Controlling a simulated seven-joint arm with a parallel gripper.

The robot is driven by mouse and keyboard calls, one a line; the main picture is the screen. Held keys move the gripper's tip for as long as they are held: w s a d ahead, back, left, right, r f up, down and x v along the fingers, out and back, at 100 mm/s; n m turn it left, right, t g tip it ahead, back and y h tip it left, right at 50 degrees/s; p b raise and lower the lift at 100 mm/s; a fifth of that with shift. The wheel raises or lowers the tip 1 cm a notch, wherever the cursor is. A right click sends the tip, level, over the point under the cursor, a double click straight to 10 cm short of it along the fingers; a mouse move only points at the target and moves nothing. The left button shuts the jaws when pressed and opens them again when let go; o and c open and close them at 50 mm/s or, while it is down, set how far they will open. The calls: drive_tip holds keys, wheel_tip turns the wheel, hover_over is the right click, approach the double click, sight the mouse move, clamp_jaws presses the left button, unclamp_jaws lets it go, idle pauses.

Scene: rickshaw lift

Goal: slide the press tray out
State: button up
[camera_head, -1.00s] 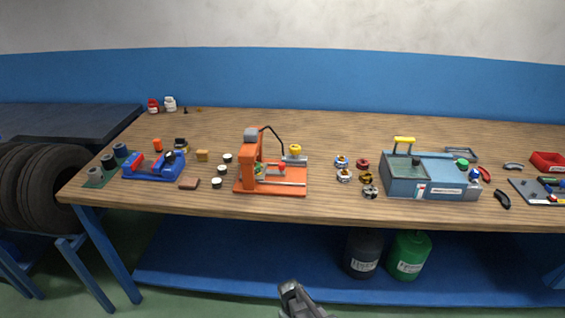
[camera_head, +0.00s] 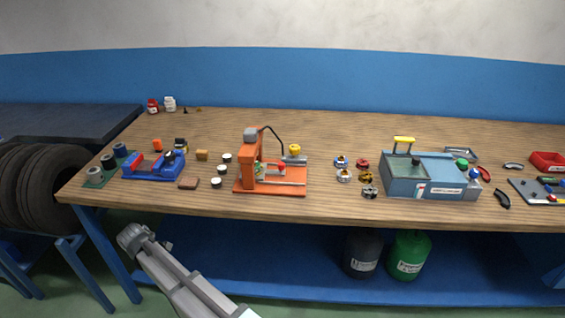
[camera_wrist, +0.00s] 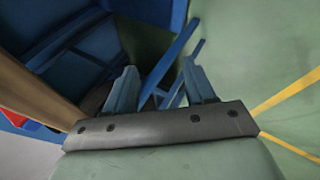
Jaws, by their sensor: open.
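The orange press (camera_head: 249,165) stands on the workbench left of centre in the head view, with a flat orange base and a black hose. A tray-like carriage with a red knob (camera_head: 281,167) sits low beside its upright, above a pale rail (camera_head: 283,183). The tray's exact outline is too small to tell. In the wrist view my gripper (camera_wrist: 159,68) is open and empty, its two fingers apart. It is away from the press, with floor and blue frame legs beyond it. The press is not in the wrist view.
My grey arm crosses the lower left of the head view, before the bench's front. Several black-and-white round parts (camera_head: 222,169) stand left of the press. A blue vise-like fixture (camera_head: 153,166) is farther left; a blue-grey machine (camera_head: 430,177) stands right.

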drive_tip(key=w+a+r+n+t, duration=0.1)
drive_tip(key=w+r, duration=0.2)
drive_tip(key=r, duration=0.4)
drive_tip(key=w+a+r+t, duration=0.1)
drive_tip(key=w+a+r, duration=0.15)
drive_tip(key=r, duration=0.45)
drive_tip(key=w+d+r+m+t+h, duration=0.1)
drive_tip(key=w+d+r+h, duration=0.1)
drive_tip(key=w+d+r, duration=1)
drive_tip(key=w+d+r+m+t+h, duration=0.1)
drive_tip(key=w+d+r, duration=0.8)
drive_tip(key=d, duration=0.6)
drive_tip(key=m+g+y, duration=0.2)
drive_tip(key=m+g, duration=0.5)
drive_tip(key=m, duration=0.4)
hover_over(281, 163)
drive_tip(key=s+d, duration=0.4)
wheel_tip(281, 163, down, 5)
drive_tip(key=shift+t, duration=0.3)
drive_tip(key=x, duration=1.3)
drive_tip(key=shift+f, duration=0.1)
